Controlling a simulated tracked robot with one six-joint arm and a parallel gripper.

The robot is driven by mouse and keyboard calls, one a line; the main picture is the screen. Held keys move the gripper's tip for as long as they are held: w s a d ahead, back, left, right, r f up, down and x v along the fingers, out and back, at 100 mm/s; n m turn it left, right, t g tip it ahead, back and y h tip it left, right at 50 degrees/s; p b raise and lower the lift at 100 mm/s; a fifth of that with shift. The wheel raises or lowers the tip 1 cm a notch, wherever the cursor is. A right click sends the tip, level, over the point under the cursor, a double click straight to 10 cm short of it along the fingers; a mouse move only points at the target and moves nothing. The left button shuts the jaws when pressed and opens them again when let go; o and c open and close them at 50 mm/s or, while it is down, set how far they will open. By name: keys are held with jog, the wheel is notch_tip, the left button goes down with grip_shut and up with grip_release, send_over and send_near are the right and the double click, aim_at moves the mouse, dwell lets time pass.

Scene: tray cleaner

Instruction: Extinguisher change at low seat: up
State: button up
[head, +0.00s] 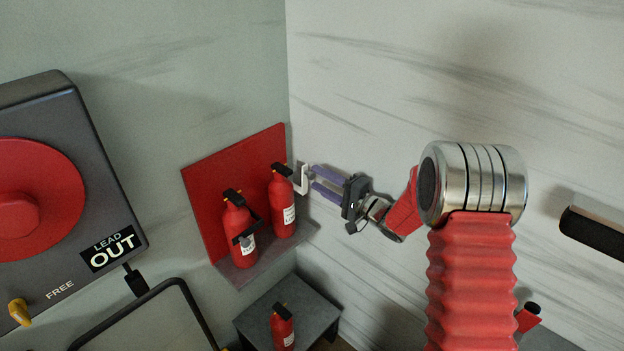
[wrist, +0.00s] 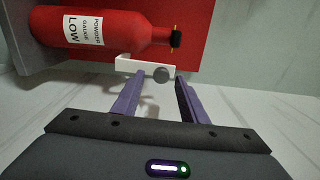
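Two red extinguishers stand on the grey ledge of a red wall board (head: 205,190). The right one (head: 283,212) is beside a white bracket (head: 303,180); the left one (head: 237,237) has a dark clamp-like part across its front. In the wrist view an extinguisher (wrist: 115,30) shows a label reading "POWDER GAUGE LOW". My gripper (head: 312,177) has two purple fingers spread apart at the white bracket.
Another extinguisher (head: 283,330) stands on a low dark stand (head: 255,318) below the board. A grey box with a red disc (head: 40,190) and a "LEAD OUT" label is on the left wall. A dark bar (head: 595,235) juts from the right wall. White wall lies close behind my gripper.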

jog(key=v, duration=1.2)
jog(key=shift+s+f, duration=0.1)
jog(key=shift+s, duration=0.1)
